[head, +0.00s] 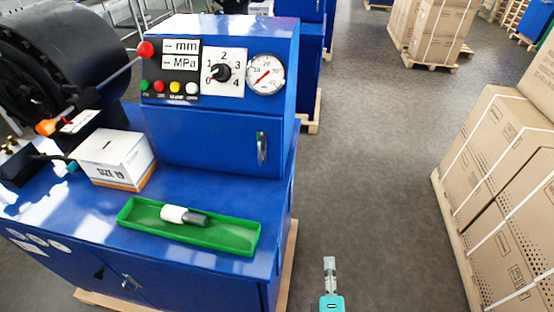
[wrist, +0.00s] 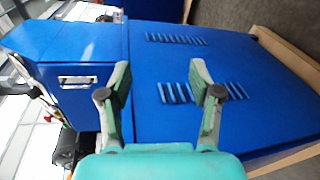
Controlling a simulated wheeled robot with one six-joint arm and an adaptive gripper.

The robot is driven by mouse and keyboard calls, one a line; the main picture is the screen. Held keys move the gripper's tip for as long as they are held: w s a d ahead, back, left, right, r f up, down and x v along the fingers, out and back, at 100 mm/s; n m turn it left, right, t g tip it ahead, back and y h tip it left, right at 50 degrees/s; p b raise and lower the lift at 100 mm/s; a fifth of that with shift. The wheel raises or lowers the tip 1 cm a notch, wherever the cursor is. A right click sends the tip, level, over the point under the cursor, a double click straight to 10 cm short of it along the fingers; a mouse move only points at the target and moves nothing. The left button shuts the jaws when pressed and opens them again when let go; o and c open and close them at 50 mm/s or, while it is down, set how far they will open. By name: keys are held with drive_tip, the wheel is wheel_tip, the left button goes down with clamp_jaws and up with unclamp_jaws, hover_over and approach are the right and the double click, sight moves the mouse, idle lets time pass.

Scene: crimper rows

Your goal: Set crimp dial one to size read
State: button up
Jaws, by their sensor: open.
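The crimp dial (head: 222,73) is a black knob on a white plate marked 0 to 4, on the blue crimper's upright panel in the head view. Its red pointer mark seems to lie at the lower left, near 0. A white and orange box (head: 112,160) on the bench carries a label that looks like "SIZE 19", small and hard to read. My gripper (head: 329,264) is low in the head view, right of the crimper and well away from the dial. In the wrist view my gripper (wrist: 161,78) is open and empty, facing the crimper's blue vented side.
A round gauge (head: 265,74) sits right of the dial, with coloured buttons (head: 170,87) to its left. A green tray (head: 235,235) holds a white and dark cylinder (head: 184,216). Strapped cartons (head: 500,190) stand at the right. Grey floor between is clear.

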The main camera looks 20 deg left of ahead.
drive_tip(key=w+a+r+n, duration=0.3)
drive_tip(key=a+r, duration=0.1)
drive_tip(key=a, duration=0.2)
drive_tip(key=w+a+r+n, duration=0.2)
drive_tip(key=w+a+r, duration=0.1)
drive_tip(key=a+r, duration=0.2)
drive_tip(key=w+a+r+n+t, duration=0.1)
drive_tip(key=w+a+r+n, duration=0.2)
drive_tip(key=a+r, duration=0.2)
drive_tip(key=shift+w+a+n, duration=0.15)
drive_tip(key=shift+a, duration=0.55)
drive_tip(key=shift+w+a+n, duration=0.15)
drive_tip(key=shift+a, duration=0.55)
drive_tip(key=a+r+n, duration=0.3)
drive_tip(key=a+r, duration=0.6)
drive_tip(key=r, duration=0.1)
drive_tip(key=n+t, duration=0.1)
drive_tip(key=n, duration=0.2)
approach(217, 74)
drive_tip(key=shift+n, duration=0.3)
drive_tip(key=x, duration=1)
drive_tip(key=shift+w, duration=0.1)
drive_tip(key=shift+c, duration=0.2)
drive_tip(key=shift+h, duration=0.3)
drive_tip(key=c, duration=1.1)
